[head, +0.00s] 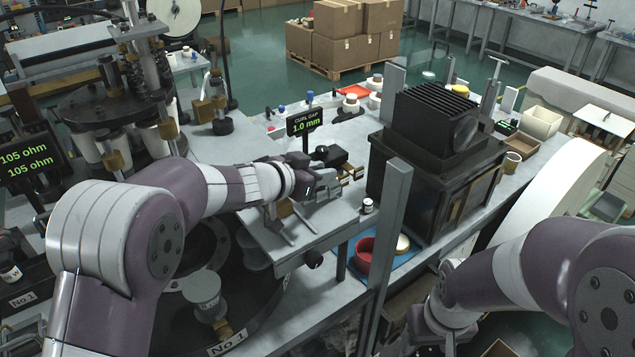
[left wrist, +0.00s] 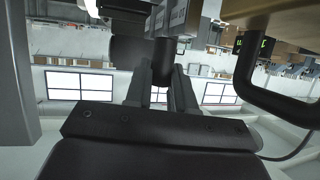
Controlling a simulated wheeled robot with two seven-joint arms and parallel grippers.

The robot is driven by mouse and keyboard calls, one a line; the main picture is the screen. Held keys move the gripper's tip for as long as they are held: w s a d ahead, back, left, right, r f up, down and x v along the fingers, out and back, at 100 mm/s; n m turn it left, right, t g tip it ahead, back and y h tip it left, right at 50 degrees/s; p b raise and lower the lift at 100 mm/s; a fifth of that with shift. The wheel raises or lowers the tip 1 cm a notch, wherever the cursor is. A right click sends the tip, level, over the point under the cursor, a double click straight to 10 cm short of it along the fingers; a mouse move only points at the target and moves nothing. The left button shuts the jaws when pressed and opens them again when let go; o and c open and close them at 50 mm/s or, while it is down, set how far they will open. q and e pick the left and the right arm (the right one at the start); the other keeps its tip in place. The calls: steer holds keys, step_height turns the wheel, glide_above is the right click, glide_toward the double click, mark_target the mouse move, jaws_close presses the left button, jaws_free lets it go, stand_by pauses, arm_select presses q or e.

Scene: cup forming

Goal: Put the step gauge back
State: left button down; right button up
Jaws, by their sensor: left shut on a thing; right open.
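A black finned machine (head: 436,125) stands right of the left gripper, with a grey upright post (head: 388,235) in front. A red cup (head: 364,255) sits on a blue mat below. A small white-lidded jar (head: 367,206) stands close by. A round forming machine fills the left.

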arm_select(q)
steer(key=shift+s+a+f, duration=0.1)
steer(key=shift+a+f, duration=0.05)
steer(key=shift+f, duration=0.15)
steer(key=shift+f, duration=0.1)
steer(key=c, duration=1)
jaws_free()
steer(key=shift+f, duration=0.1)
steer(key=shift+o, duration=0.2)
